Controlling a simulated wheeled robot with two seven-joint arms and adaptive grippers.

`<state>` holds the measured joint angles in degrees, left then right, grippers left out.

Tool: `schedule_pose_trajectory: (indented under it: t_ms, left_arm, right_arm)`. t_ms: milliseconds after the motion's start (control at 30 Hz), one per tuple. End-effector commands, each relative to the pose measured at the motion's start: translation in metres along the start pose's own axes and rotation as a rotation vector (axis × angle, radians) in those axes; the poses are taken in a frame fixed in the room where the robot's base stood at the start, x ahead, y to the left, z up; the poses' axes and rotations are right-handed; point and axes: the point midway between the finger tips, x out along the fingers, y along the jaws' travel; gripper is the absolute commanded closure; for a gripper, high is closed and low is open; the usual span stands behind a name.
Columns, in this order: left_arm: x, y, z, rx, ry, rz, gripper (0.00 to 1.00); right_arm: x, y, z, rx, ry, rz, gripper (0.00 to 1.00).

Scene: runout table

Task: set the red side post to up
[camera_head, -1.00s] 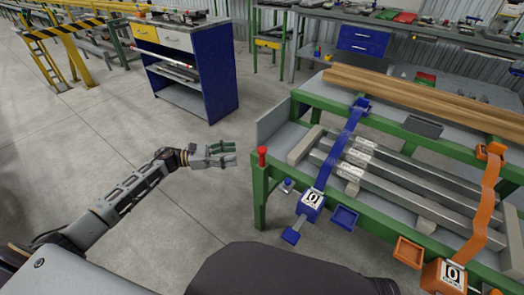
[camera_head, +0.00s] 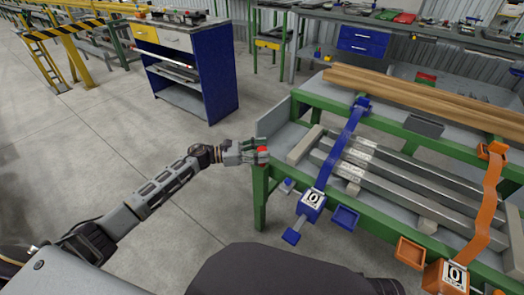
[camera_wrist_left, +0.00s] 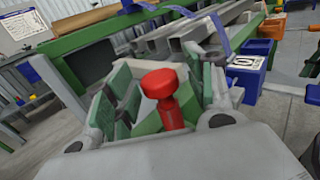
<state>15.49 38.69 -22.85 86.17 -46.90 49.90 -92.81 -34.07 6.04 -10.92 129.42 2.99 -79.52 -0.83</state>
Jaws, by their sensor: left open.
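The red side post (camera_head: 263,150) stands at the near left corner of the green-framed runout table (camera_head: 259,205). In the left wrist view the red post (camera_wrist_left: 160,84) has a round head on a narrower stem and sits between the two green-padded fingers. My left gripper (camera_head: 254,152) is open around the post, and it also fills the left wrist view (camera_wrist_left: 160,100). I cannot tell whether a finger touches the post. In the head view the fingers partly cover the post's lower part. My right gripper is not in view.
A blue strap (camera_head: 341,145) and an orange strap (camera_head: 488,205) cross the metal bars on the table. Blue (camera_head: 344,217) and orange (camera_head: 409,252) bins hang on its near side. A blue cabinet (camera_head: 219,85) stands behind. The floor left of the table is clear.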

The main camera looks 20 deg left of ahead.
Motion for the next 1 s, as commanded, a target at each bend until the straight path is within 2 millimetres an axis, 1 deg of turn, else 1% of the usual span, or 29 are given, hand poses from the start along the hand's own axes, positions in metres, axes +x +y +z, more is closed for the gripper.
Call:
schedule_pose_trajectory:
  t_ms: [100, 367, 467, 800, 1000]
  left_arm:
    - [0.0034, 0.0002, 0.0001, 0.0, 0.0, 0.0, 0.46]
    - [0.0038, 0.0003, 0.0001, 0.0, 0.0, 0.001, 0.46]
    - [0.0037, 0.0003, 0.0001, 0.0, 0.0, 0.001, 0.56]
    - [0.0036, 0.0002, 0.0, 0.0, 0.0, 0.0, 1.0]
    - [0.0035, 0.0002, 0.0005, 0.0, 0.0, 0.0, 1.0]
  right_arm:
    - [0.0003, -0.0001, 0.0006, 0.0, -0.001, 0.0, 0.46]
    - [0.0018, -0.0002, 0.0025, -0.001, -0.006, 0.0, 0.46]
    - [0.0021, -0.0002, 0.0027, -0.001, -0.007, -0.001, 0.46]
    - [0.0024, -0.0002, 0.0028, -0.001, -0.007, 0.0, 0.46]
    - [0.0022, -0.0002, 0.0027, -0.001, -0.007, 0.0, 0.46]
